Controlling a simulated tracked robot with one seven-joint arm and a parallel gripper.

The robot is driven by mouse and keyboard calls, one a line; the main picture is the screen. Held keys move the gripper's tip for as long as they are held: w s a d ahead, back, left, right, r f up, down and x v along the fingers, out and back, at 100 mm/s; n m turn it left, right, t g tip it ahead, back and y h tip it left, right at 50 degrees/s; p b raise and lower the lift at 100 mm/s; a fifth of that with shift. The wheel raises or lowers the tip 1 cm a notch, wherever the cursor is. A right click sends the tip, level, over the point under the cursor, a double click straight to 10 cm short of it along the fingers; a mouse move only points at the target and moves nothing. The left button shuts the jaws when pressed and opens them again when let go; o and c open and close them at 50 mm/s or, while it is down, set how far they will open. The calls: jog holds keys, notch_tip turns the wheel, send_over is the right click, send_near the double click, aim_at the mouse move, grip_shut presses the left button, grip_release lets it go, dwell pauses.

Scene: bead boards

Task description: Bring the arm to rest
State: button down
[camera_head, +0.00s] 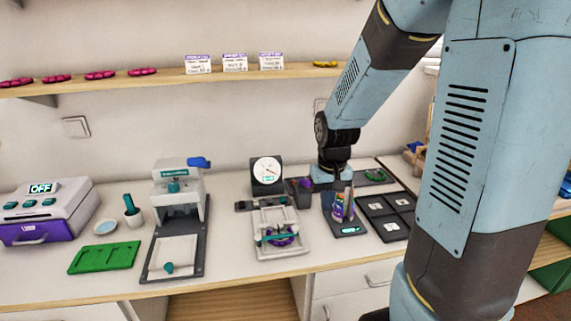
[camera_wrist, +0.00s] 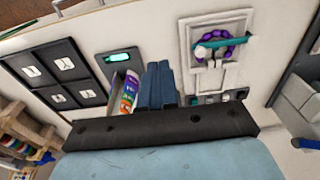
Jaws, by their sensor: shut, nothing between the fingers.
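My gripper (camera_wrist: 160,78) shows in the wrist view with its two dark blue fingers pressed together and nothing between them. In the head view my gripper (camera_head: 328,180) points down over the back right of the worktop, beneath my blue arm. Its fingertips are hard to make out there. A container with bright coloured markings (camera_head: 343,207) stands close by on a dark base with a lit green display. The container (camera_wrist: 130,92) also shows just left of the fingers in the wrist view. I cannot tell the exact gap between them.
A white fixture with purple beads and a teal bar (camera_head: 282,240) stands left of the container. A dark tray with white cards (camera_head: 388,217) lies to its right. A press (camera_head: 178,215), green board (camera_head: 104,257) and purple-fronted machine (camera_head: 45,212) stand farther left. A wooden shelf (camera_head: 170,79) runs above.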

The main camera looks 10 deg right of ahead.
jog(key=s+r+t, duration=0.4)
jog(key=s+r, duration=1.1)
jog(key=r, duration=0.3)
jog(key=shift+s+r+t, duration=0.15)
jog(key=shift+r+t, duration=0.25)
dwell(2.0)
